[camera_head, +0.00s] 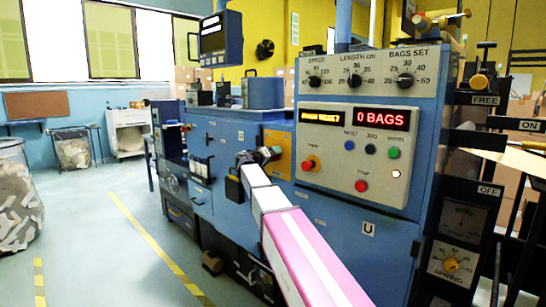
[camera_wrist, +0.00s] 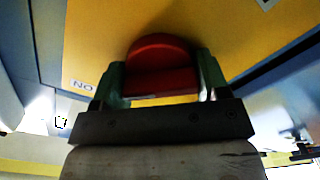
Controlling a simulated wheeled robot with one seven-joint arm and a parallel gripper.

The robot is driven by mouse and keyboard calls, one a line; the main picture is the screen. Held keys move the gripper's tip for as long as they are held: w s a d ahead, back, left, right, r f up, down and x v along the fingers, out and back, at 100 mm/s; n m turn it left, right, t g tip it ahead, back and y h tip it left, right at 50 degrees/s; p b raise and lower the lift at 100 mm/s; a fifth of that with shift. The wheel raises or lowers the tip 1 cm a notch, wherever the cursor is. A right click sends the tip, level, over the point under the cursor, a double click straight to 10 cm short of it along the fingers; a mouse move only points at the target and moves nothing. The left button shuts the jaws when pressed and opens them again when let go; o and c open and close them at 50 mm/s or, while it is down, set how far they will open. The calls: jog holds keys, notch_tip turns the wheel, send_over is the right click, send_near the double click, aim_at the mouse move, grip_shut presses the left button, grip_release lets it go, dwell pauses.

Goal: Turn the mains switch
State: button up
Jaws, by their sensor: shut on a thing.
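The mains switch shows in the wrist view as a red rounded handle (camera_wrist: 160,60) on a yellow plate (camera_wrist: 235,30). My gripper (camera_wrist: 160,82) is shut on the handle, with one green finger at each side of it. My gripper mostly hides the switch there.
A grey control panel (camera_head: 345,188) with a red knob (camera_head: 308,163), coloured buttons and a lit display (camera_head: 381,118) stands just right of the plate. A black lever board (camera_head: 468,210) is at the far right. Open floor (camera_head: 95,240) lies to the left.

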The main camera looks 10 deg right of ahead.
jog(key=o, duration=0.9)
jog(key=shift+a, duration=0.1)
jog(key=v, duration=1)
jog(key=shift+s+a, duration=0.25)
jog(key=shift+a, duration=0.1)
